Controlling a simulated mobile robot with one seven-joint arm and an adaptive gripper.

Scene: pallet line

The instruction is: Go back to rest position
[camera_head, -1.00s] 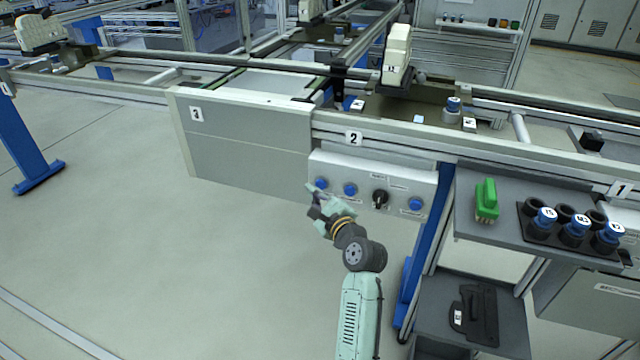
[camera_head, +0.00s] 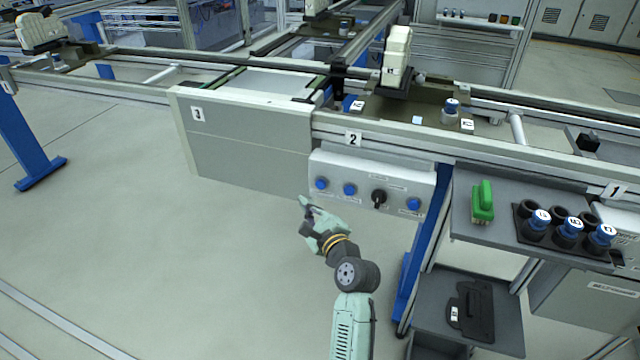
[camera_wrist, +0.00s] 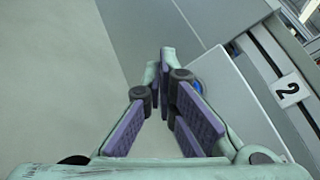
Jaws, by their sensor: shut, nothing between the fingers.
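My gripper (camera_head: 307,207) is in front of the conveyor, just left of and below the control panel (camera_head: 368,172) with its blue buttons and black rotary switch. It is apart from the panel in the head view. In the wrist view my gripper (camera_wrist: 166,60) has its purple-padded fingers closed together at the tips with nothing between them. A blue button (camera_wrist: 197,86) shows partly behind the fingers. The panel's face (camera_wrist: 235,95) is to the right of the fingers there.
The conveyor rail (camera_head: 440,145) runs above the panel. A blue leg (camera_head: 424,225) and a grey shelf (camera_head: 500,225) with a green brush (camera_head: 483,203) and a black holder (camera_head: 560,235) of blue-capped parts stand to the right. The floor (camera_head: 170,260) at left is clear.

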